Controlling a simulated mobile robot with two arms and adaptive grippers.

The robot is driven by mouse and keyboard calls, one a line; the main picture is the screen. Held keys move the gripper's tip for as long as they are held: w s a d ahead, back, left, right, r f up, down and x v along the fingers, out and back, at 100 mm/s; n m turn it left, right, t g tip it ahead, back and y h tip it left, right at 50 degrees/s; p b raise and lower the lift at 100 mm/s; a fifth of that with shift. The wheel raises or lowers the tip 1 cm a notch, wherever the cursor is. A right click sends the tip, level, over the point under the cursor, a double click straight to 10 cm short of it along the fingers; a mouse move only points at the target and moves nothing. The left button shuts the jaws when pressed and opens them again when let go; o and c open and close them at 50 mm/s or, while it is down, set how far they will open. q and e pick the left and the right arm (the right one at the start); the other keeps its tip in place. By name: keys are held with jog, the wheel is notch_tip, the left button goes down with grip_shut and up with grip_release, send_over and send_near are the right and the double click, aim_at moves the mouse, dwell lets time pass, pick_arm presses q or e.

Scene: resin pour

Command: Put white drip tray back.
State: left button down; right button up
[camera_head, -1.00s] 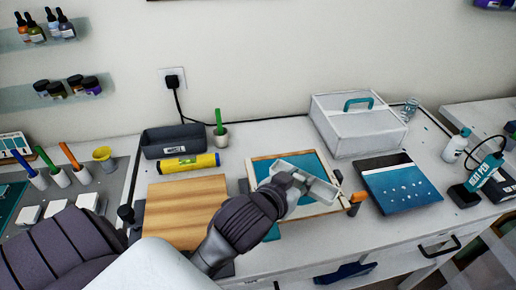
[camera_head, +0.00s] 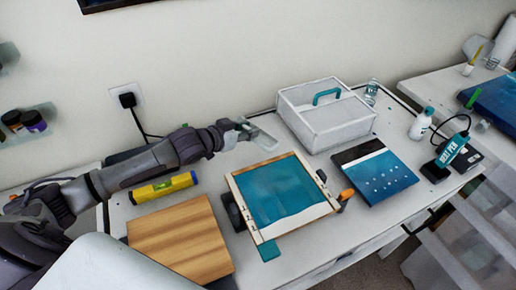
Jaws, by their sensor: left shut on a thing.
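My left gripper (camera_head: 240,129) is shut on a small, pale, shallow tray-like thing (camera_head: 264,139), which I take to be the white drip tray. A teal panel in a wooden frame (camera_head: 239,205) lies in front of and below the gripper. My right gripper is not in view.
A wooden board (camera_head: 180,240) and yellow level (camera_head: 163,188) lie at the left. A blue patterned panel (camera_head: 375,175), white bottle (camera_head: 421,124) and heat pen (camera_head: 450,152) are at the right. Bare tabletop shows between the framed panel and the white box.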

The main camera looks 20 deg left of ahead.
pick_arm(q)
jog(key=shift+w+a+f, duration=0.3)
jog(key=shift+a+f, duration=0.2)
notch_tip(320, 180, down, 4)
jog(key=shift+s+p, duration=0.15)
jog(key=shift+p, duration=0.45)
notch_tip(320, 180, down, 4)
jog(key=shift+f+p, duration=0.1)
jog(key=shift+p, duration=0.2)
jog(key=shift+f, duration=0.3)
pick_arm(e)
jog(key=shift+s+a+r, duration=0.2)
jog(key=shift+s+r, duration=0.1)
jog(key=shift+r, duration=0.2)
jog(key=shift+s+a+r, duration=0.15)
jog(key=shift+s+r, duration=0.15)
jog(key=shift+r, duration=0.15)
pick_arm(q)
jog(key=shift+f, duration=0.1)
jog(key=c, duration=0.9)
grip_release()
jog(key=shift+o, duration=0.3)
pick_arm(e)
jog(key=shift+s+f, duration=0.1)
